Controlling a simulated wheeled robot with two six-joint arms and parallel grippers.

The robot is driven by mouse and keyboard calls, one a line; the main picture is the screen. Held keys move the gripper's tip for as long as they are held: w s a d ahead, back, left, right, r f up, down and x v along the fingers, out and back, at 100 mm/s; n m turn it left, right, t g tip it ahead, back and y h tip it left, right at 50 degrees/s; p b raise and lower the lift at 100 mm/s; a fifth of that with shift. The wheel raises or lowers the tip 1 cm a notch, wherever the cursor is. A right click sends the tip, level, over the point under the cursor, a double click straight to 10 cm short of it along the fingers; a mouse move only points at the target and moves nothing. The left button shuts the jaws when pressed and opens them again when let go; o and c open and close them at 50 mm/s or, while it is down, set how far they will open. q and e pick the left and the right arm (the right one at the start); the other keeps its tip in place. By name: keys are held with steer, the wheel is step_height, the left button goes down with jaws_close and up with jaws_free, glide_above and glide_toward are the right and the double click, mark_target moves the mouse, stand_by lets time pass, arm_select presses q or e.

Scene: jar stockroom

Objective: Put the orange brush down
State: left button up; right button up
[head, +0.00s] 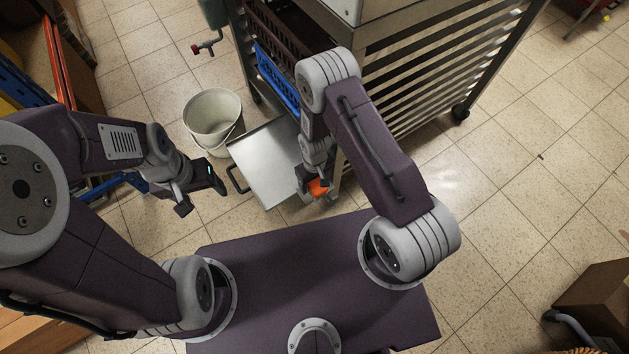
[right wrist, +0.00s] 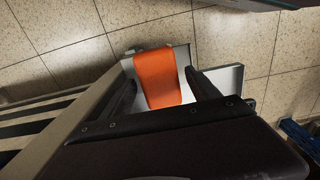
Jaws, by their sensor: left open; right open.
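The orange brush (head: 318,186) shows in the head view at the near right edge of a pulled-out metal tray (head: 262,165), under my right arm. In the right wrist view the orange brush (right wrist: 157,75) lies between the two dark fingers of my right gripper (right wrist: 160,84), with pale tray surface beside it. The right gripper is open, with a finger on each side of the brush. The brush's far parts are hidden. My left gripper (head: 203,192) is open and empty, left of the tray.
A white bucket (head: 213,120) stands on the tiled floor left of the tray. A tall slatted rack (head: 430,75) on casters rises behind and to the right, with a blue crate (head: 277,80) in its side. A cardboard box (head: 595,300) is at the right. Floor right of the rack is clear.

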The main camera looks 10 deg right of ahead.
mark_target(315, 182)
step_height(315, 182, up, 12)
steer(key=p, duration=0.5)
steer(key=shift+p, duration=0.4)
steer(key=shift+s+f, duration=0.1)
